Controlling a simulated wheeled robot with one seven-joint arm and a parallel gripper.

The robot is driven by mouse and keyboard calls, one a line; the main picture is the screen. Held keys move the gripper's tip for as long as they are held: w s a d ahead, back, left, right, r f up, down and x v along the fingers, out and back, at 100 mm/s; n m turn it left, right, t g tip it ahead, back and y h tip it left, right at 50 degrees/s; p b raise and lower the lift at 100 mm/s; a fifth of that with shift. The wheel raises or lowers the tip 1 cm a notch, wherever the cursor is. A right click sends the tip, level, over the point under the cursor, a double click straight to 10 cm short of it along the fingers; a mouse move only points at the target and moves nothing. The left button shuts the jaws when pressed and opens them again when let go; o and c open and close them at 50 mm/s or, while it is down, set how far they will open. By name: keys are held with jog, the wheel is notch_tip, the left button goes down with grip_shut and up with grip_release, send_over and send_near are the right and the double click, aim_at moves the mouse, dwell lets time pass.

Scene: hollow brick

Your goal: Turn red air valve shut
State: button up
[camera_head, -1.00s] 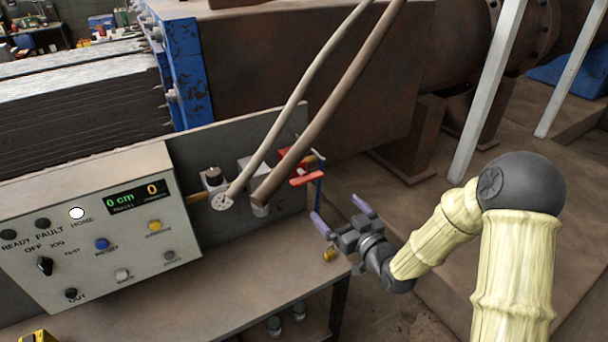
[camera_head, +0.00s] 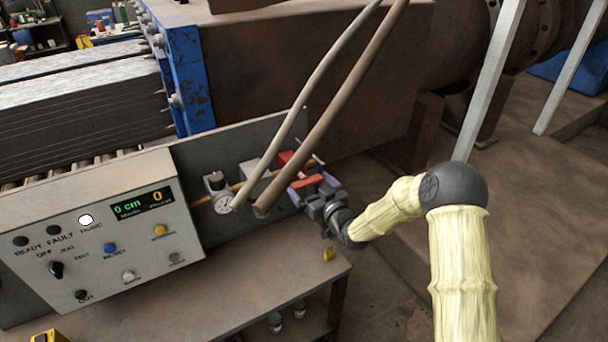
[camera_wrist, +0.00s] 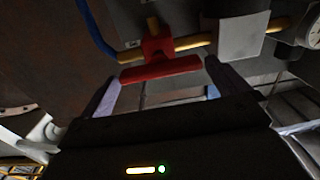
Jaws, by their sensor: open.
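The red air valve handle (camera_head: 306,181) is on the brass pipe at the right end of the grey panel. In the wrist view the red handle (camera_wrist: 160,69) is a bar lying across the picture, with its hub on the brass pipe (camera_wrist: 190,42). My gripper (camera_head: 311,189) is at the valve, its purple fingers pointing toward the handle. In the wrist view my open gripper (camera_wrist: 160,84) has one finger near each end of the bar. I cannot tell whether either finger touches it.
A pressure gauge (camera_head: 222,203) and two hanging hoses (camera_head: 318,110) are left of the valve. The control box (camera_head: 100,235) stands further left, with lit display and buttons. The bench top (camera_head: 225,290) below is mostly clear. A blue tube (camera_wrist: 92,30) runs beside the valve.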

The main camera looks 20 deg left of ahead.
aim_at(309, 184)
jog(key=shift+p+x, duration=0.5)
jog(key=shift+x, duration=1.55)
jog(key=c, duration=0.7)
